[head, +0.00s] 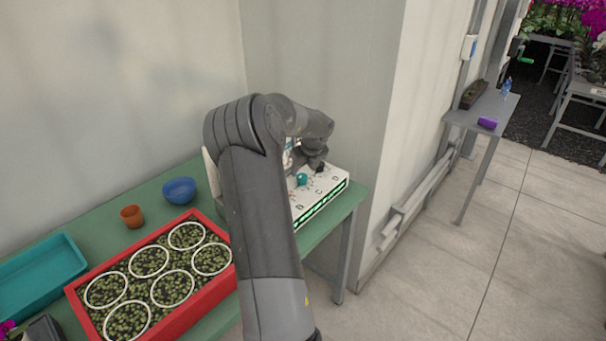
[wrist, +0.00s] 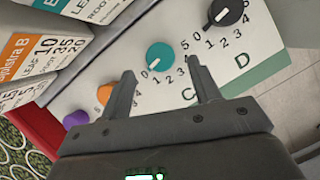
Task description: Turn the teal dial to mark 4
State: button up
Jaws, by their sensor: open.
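The teal dial (wrist: 160,55) is on a white panel (wrist: 214,72) above the letter C. Its white pointer line slants down-left, toward the 0 mark. Marks 1, 2, 3 and 5 show around it; mark 4 seems hidden by my right finger. My gripper (wrist: 161,66) is open and empty, its fingers spread to the left and right of the dial in the wrist view. I cannot tell whether they touch the panel. In the head view the teal dial (head: 302,179) shows beside my arm, which hides much of the panel.
A black dial (wrist: 225,12) over D is to the right; orange (wrist: 104,93) and purple (wrist: 76,119) dials are to the left. A red planted tray (head: 215,282), blue bowl (head: 179,191) and orange pot (head: 132,216) share the green bench (head: 92,232).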

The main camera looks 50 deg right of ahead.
aim_at(302, 176)
jog(key=shift+x, duration=1.75)
jog(key=c, duration=1)
